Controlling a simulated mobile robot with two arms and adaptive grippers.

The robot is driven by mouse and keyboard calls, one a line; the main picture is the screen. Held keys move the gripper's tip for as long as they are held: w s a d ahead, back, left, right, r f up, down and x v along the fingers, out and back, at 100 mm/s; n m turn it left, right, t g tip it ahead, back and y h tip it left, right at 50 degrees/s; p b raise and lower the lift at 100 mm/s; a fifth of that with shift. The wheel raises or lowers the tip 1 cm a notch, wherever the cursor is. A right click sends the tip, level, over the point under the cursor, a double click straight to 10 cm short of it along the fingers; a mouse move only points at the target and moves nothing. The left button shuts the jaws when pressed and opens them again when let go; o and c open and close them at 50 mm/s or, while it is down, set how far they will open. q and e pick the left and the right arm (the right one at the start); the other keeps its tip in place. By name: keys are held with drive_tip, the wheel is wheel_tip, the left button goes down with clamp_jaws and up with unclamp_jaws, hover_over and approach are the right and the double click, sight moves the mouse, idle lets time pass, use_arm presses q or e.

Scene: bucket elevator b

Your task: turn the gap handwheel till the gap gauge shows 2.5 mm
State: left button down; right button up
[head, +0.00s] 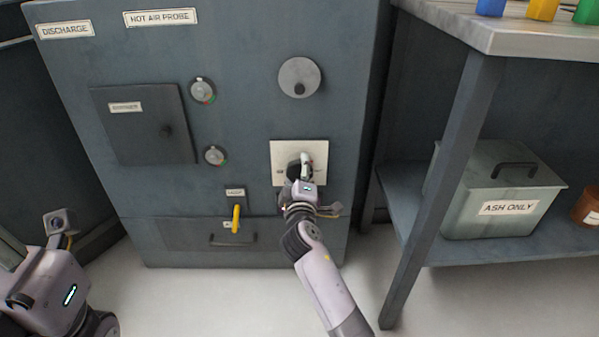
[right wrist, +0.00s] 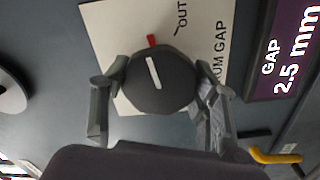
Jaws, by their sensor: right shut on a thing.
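The gap handwheel is a dark round knob (right wrist: 155,82) with a white pointer line, on a cream plate (right wrist: 113,25) lettered "OUT" and "...UM GAP". A red mark sits at the knob's edge near the pointer. In the head view the plate (head: 315,150) is on the grey cabinet front. My right gripper (right wrist: 160,95) is shut on the knob, one finger on each side; it also shows in the head view (head: 300,168). The purple gap gauge (right wrist: 285,60) reads "GAP 2.5 mm". My left wrist (head: 50,285) is at lower left; its fingers are not clear.
A grey disc with a dark knob (head: 299,78) is above the plate. A yellow lever (head: 236,218) is to its lower left. A bench leg (head: 440,190) and an "ASH ONLY" bin (head: 500,190) are at right.

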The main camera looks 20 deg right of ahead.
drive_tip(key=shift+f, duration=0.1)
drive_tip(key=o, duration=1.2)
drive_tip(key=shift+s, duration=0.1)
drive_tip(key=v, duration=1.2)
